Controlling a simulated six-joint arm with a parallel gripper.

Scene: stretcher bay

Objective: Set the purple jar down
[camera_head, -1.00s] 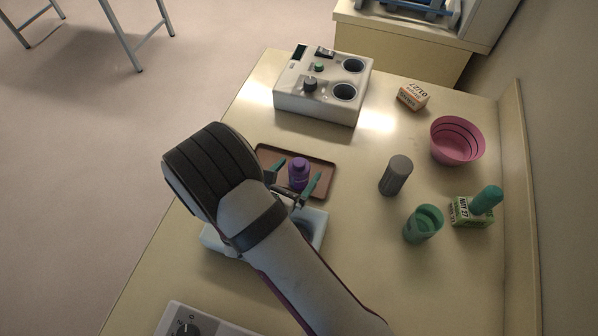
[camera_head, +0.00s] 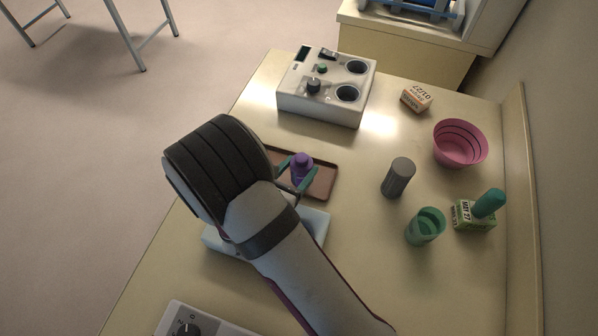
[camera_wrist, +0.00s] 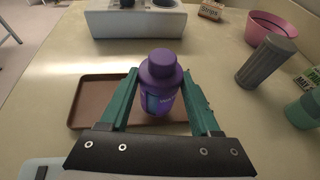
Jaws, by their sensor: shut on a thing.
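The purple jar (camera_head: 301,168) is upright between the green fingers of my gripper (camera_head: 297,178), over the brown tray (camera_head: 322,183). In the wrist view the jar (camera_wrist: 161,84) has a purple lid and a label, and my gripper (camera_wrist: 160,100) is shut on its sides. The tray (camera_wrist: 97,94) shows behind and to the left of the jar. The jar's base is partly hidden, and I cannot tell whether it touches the tray.
A white device with round wells (camera_head: 325,88) stands behind the tray. To the right are a grey cylinder (camera_head: 398,178), a green cup (camera_head: 425,227), a pink bowl (camera_head: 460,144) and small boxes. A pale blue-white object (camera_head: 315,222) lies under my arm.

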